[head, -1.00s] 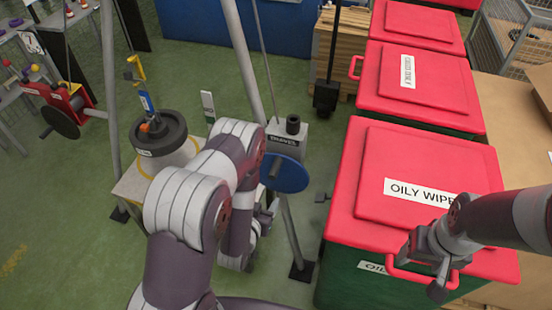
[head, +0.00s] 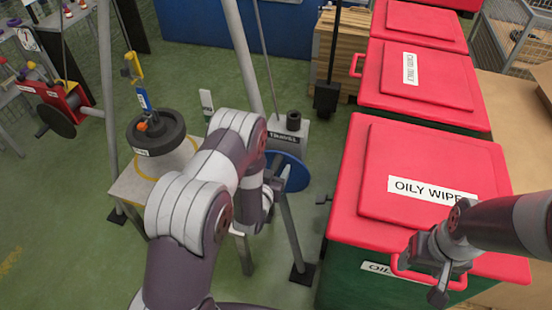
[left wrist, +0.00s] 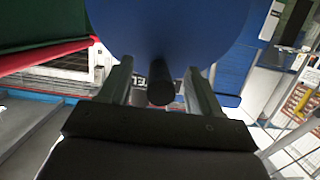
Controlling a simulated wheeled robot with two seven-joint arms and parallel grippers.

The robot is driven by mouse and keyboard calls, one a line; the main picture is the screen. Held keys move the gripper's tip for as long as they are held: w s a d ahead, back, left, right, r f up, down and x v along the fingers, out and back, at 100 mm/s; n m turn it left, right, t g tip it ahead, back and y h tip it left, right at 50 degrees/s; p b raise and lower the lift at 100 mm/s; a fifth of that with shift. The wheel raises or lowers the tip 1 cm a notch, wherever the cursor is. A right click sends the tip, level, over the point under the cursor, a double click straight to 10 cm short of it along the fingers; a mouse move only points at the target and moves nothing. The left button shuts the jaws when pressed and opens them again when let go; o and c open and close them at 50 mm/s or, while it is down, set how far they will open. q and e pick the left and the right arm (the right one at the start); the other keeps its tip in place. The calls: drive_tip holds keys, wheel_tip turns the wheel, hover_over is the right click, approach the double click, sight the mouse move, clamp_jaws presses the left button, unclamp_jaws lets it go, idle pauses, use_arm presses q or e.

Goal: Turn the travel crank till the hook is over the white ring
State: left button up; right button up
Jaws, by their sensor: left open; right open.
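The travel crank is a blue disc (head: 292,174) on the grey box marked TRAVEL (head: 287,132). In the left wrist view the blue disc (left wrist: 180,30) fills the top, and its black handle (left wrist: 160,92) points at the camera. My left gripper (left wrist: 160,85) is open, with one finger on each side of the handle; I cannot tell whether they touch it. In the head view my left gripper (head: 272,188) partly covers the disc. A yellow and blue hook piece (head: 137,80) hangs above a black round weight (head: 157,133). I cannot make out the white ring. My right gripper (head: 436,280) is open and empty.
Red-lidded bins (head: 430,170) stand on the right, the nearest below my right gripper. Grey frame legs (head: 292,235) stand beside the crank. A red box with a black crank disc (head: 58,118) is at the left. Green floor lies between.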

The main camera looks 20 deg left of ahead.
sight(269, 158)
use_arm(q)
drive_tip(key=shift+c, duration=0.3)
clamp_jaws()
drive_tip(key=shift+a, duration=0.1)
drive_tip(key=shift+a+f, duration=0.2)
drive_tip(key=shift+a, duration=1)
drive_tip(key=shift+w+a, duration=0.1)
drive_tip(key=shift+a, duration=0.1)
drive_tip(key=shift+b, duration=0.4)
